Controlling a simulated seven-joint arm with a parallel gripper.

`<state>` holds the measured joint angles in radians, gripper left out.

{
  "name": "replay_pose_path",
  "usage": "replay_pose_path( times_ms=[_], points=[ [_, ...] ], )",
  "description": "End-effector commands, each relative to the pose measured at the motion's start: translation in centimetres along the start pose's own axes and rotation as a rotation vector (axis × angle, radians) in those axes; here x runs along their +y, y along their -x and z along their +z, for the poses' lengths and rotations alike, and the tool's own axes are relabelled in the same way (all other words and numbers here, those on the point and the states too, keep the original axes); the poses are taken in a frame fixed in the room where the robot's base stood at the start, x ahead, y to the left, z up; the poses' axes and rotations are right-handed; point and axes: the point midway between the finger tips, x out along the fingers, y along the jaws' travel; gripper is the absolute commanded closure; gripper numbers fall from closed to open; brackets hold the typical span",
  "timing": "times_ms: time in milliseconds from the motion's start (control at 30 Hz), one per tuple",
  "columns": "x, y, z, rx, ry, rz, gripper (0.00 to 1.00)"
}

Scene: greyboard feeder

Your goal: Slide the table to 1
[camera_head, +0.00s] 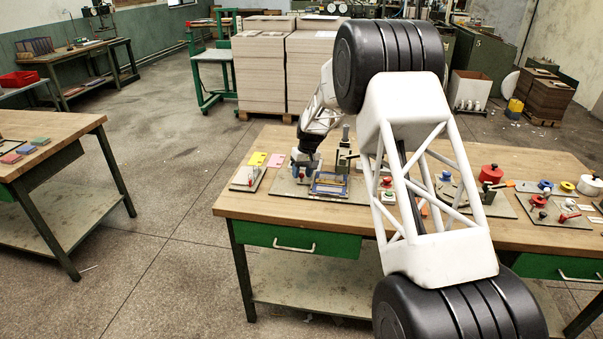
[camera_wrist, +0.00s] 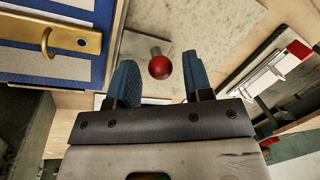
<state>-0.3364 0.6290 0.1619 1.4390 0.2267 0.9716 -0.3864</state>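In the wrist view, my gripper (camera_wrist: 163,84) has its two blue fingers apart with nothing between them. A red ball knob (camera_wrist: 160,67) on a short metal stem shows in the gap just beyond the fingertips, apart from both. At left is a blue plate (camera_wrist: 60,62) with a brass piece and ring on it. In the head view, my gripper (camera_head: 303,158) hangs over the left part of the wooden bench, beside a blue-framed fixture (camera_head: 330,183) on a grey board. I cannot tell which part is the sliding table, and no number marks are readable.
A small board with a lever (camera_head: 247,178) lies left of the gripper. Yellow and pink cards (camera_head: 257,158) lie behind it. An upright metal device (camera_head: 345,150) stands close to its right. More boards with knobs (camera_head: 545,208) fill the bench's right side. My arm covers the middle.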

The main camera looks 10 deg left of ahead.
Motion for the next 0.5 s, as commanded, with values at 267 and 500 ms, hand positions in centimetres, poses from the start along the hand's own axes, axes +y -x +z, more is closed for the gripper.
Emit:
replay_pose_path(
  times_ms=[267, 500],
  points=[
    [-0.03, -0.02, 0.01, -0.001, 0.000, 0.000, 0.50],
    [-0.04, 0.87, 0.00, 0.000, 0.000, 0.000, 0.50]
  ],
)
